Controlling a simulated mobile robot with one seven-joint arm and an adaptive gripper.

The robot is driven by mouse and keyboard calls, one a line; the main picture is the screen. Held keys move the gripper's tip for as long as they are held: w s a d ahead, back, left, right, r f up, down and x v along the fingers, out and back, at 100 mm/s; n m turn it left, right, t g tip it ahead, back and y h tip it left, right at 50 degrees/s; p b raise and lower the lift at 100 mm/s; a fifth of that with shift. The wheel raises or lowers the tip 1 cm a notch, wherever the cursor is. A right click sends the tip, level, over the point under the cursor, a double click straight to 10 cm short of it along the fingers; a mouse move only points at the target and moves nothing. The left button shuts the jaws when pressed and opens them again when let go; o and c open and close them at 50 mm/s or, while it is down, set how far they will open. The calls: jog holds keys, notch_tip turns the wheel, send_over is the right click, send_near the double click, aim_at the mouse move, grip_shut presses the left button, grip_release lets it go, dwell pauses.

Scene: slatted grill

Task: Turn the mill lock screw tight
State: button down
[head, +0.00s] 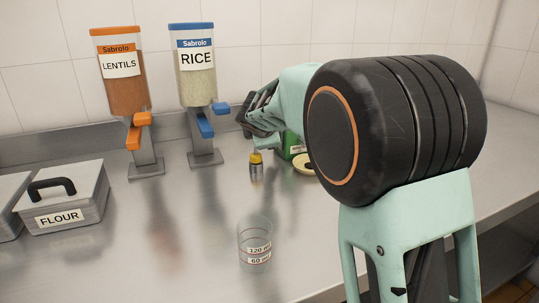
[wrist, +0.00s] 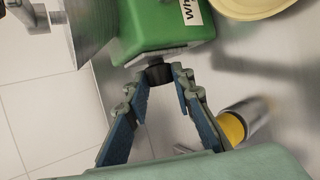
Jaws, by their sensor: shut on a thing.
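The green mill (wrist: 150,28) fills the upper middle of the wrist view, with a white label that is cut off at "Wh". A small dark knob, which looks like the lock screw (wrist: 155,73), sticks out of its lower end. My gripper (wrist: 160,78) has its two blue-padded fingers on either side of this knob, with the tips closed on it. In the head view my gripper (head: 257,118) is at the mill, and only a strip of the green mill (head: 291,146) shows behind my arm. The screw is hidden there.
A small metal container with yellow on top (head: 256,165) stands left of the mill, close to my gripper. A cream bowl (head: 304,163) is partly behind my arm. A clear measuring cup (head: 255,243) stands in front. Lentil (head: 123,85) and rice (head: 194,75) dispensers and a flour box (head: 62,200) are left.

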jog(key=f+b, duration=0.1)
jog(key=b, duration=0.1)
jog(key=shift+t+b, duration=0.3)
jog(key=shift+b, duration=0.1)
jog(key=t+b, duration=0.1)
jog(key=b, duration=0.2)
jog(key=shift+s+y+b, duration=0.1)
jog(key=shift+y+b, duration=0.2)
jog(key=shift+b, duration=0.1)
jog(key=shift+r+m+t+b, duration=0.2)
jog(key=shift+m+t+b, duration=0.35)
jog(key=shift+b, duration=1.5)
jog(key=c, duration=1.7)
grip_release()
jog(key=shift+o, duration=0.2)
jog(key=shift+v, duration=3.8)
jog(key=shift+d+f, duration=0.1)
